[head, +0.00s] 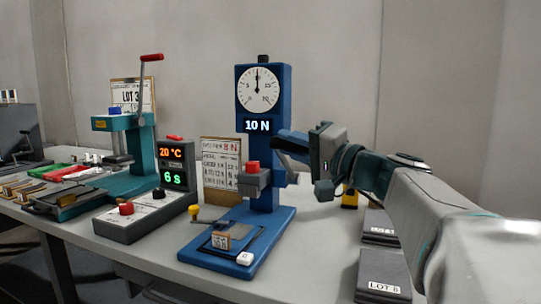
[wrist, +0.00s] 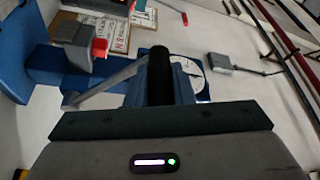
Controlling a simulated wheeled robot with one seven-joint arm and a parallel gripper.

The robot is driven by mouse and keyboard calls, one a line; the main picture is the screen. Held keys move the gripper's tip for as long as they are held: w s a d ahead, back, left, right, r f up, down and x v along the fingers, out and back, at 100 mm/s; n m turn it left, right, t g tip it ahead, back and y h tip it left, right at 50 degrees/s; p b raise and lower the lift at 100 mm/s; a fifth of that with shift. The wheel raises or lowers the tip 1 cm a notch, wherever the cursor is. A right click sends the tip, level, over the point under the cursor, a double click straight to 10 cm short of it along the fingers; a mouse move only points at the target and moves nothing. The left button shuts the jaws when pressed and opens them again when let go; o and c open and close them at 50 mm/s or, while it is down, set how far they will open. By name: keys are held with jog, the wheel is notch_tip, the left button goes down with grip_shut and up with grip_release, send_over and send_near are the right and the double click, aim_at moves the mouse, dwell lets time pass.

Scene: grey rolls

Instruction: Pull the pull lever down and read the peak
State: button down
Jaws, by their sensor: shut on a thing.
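The blue tester (head: 265,190) stands upright on the table, with a round white dial (head: 258,89) whose needle points straight up. Its display (head: 258,126) reads 10 N. My gripper (head: 318,150) is at the right side of the column, shut on the black handle of the pull lever. In the wrist view the black handle (wrist: 160,72) stands up at my gripper (wrist: 160,110), and the grey lever arm (wrist: 105,85) runs from it to the left. In the head view the handle is largely hidden by my gripper.
A grey clamp with a red block (head: 252,167) sits low on the column. A control box (head: 150,215) showing 20 °C and 6 s and a teal press (head: 135,150) stand to the left. Dark lot boxes (head: 383,275) lie at the right, below my arm.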

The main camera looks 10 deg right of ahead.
jog(key=shift+s+a+f+b, duration=0.2)
jog(key=shift+s+f+b, duration=0.15)
jog(key=shift+f+b, duration=0.4)
jog(key=shift+s+a+f+b, duration=0.15)
jog(key=shift+s+f+b, duration=0.2)
jog(key=shift+f+b, duration=0.35)
jog(key=c, duration=1.3)
grip_release()
jog(key=shift+r, duration=0.1)
jog(key=shift+o, duration=0.2)
